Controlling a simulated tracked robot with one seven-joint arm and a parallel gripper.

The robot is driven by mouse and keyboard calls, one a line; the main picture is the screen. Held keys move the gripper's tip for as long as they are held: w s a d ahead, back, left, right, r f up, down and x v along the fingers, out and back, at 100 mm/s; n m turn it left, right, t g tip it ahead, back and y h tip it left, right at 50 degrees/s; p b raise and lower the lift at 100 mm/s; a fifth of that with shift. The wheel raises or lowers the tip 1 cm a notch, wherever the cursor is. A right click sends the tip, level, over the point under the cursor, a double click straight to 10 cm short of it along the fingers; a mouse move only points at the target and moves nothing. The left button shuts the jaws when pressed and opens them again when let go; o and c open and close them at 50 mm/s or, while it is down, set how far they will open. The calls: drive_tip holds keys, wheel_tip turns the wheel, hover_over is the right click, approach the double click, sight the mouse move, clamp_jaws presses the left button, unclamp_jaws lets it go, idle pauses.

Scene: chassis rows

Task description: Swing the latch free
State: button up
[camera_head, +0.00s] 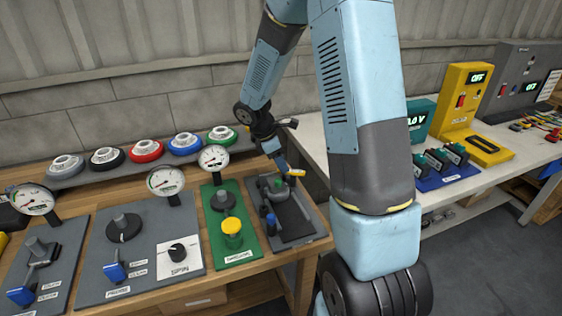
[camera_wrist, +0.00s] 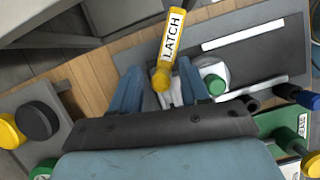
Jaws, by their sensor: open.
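The latch (camera_wrist: 172,45) is a yellow bar with a white label reading LATCH and a round yellow end, seen in the wrist view. In the head view a small yellow piece of it (camera_head: 297,172) shows by my gripper (camera_head: 281,165), above the grey panel (camera_head: 298,240) at the bench's right end. In the wrist view my gripper (camera_wrist: 158,72) is open, its blue fingers on either side of the latch's round end. I cannot tell whether they touch it. The latch's pivot is not clear.
A green-topped knob (camera_wrist: 215,85) stands close to the right finger in the wrist view. A green panel with a yellow knob (camera_head: 232,229) lies left of the grey panel. Gauges, including one (camera_head: 213,158), stand behind. A white bench (camera_head: 440,195) is at the right.

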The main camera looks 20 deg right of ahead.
clamp_jaws()
idle(0.3)
drive_tip(key=shift+w, duration=0.1)
drive_tip(key=m+g, duration=0.1)
drive_tip(key=m, duration=0.1)
drive_tip(key=w+d+m, duration=0.1)
drive_tip(key=m, duration=0.2)
drive_tip(key=shift+w+d+g+y, duration=0.1)
drive_tip(key=shift+d+g+y, duration=0.1)
drive_tip(key=shift+g+y, duration=0.2)
drive_tip(key=shift+w+d+m+g+y, duration=0.15)
drive_tip(key=shift+d+m+g+y, duration=0.2)
drive_tip(key=shift+m, duration=0.8)
drive_tip(key=shift+w+d+m+g+y, duration=0.15)
drive_tip(key=shift+d+m+y, duration=0.25)
drive_tip(key=shift+m, duration=0.75)
unclamp_jaws()
drive_tip(key=shift+r, duration=0.1)
